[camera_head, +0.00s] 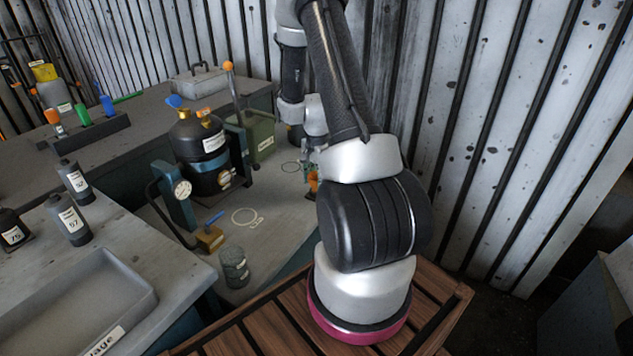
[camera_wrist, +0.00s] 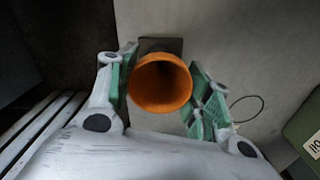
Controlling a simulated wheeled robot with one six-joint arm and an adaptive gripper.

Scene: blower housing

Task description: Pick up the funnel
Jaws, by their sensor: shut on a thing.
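The orange funnel (camera_wrist: 161,84) shows in the wrist view with its round mouth facing the camera. My gripper (camera_wrist: 163,76) has its two green-padded fingers on either side of it and is shut on it. In the head view only a small orange part of the funnel (camera_head: 313,181) shows beside my arm. My gripper (camera_head: 310,168) is there mostly hidden behind the arm. A dark square block (camera_wrist: 161,45) shows just behind the funnel in the wrist view; I cannot tell whether they touch.
A black tank (camera_head: 203,150) with a gauge stands left of my gripper on the grey bench (camera_head: 275,212). A green box (camera_head: 262,138) stands behind it. A small grey jar (camera_head: 234,268) is near the front edge. A ribbed metal wall (camera_head: 480,110) rises behind and right.

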